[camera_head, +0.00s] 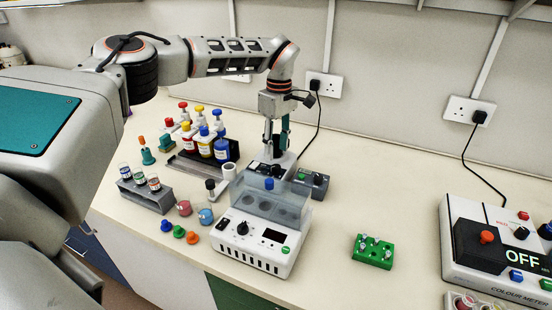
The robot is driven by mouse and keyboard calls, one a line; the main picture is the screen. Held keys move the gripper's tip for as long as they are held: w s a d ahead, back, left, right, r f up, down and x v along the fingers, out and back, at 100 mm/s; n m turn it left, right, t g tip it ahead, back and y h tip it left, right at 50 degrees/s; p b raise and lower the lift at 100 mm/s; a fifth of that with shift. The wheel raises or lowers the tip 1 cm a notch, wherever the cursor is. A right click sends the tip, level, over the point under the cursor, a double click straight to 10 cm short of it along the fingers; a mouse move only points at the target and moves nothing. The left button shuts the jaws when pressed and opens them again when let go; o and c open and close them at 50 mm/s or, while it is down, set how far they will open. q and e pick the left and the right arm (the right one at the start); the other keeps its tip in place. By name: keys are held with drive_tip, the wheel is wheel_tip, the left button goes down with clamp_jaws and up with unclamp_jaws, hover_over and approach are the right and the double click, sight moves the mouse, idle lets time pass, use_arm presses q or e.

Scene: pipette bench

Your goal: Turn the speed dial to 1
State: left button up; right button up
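A white bench instrument (262,257) stands in the middle, with a clear lid, a small dark display (273,236) and a green button. A black dial (243,228) with a pointer mark sits on its front left; its numbers are too small to read. Behind it is a grey unit (284,162) with small black knobs, partly hidden by the lid and gripper. I cannot tell which knob is the speed dial. My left gripper (276,148) points down over the grey unit, behind the lid, its fingers apart. I cannot tell if it touches anything. My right gripper is out of view.
A bottle rack (231,157) stands left of the gripper, with a grey tube rack (148,196) and small coloured caps nearer. A green block (373,251) and the colour meter (500,248) are on the right. The bench between them is clear.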

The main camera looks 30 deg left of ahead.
sight(277, 165)
use_arm(q)
wheel_tip(277, 165, up, 6)
drive_tip(key=shift+w+r, duration=0.15)
drive_tip(key=shift+r, duration=0.05)
drive_tip(key=shift+f, duration=0.1)
idle(0.5)
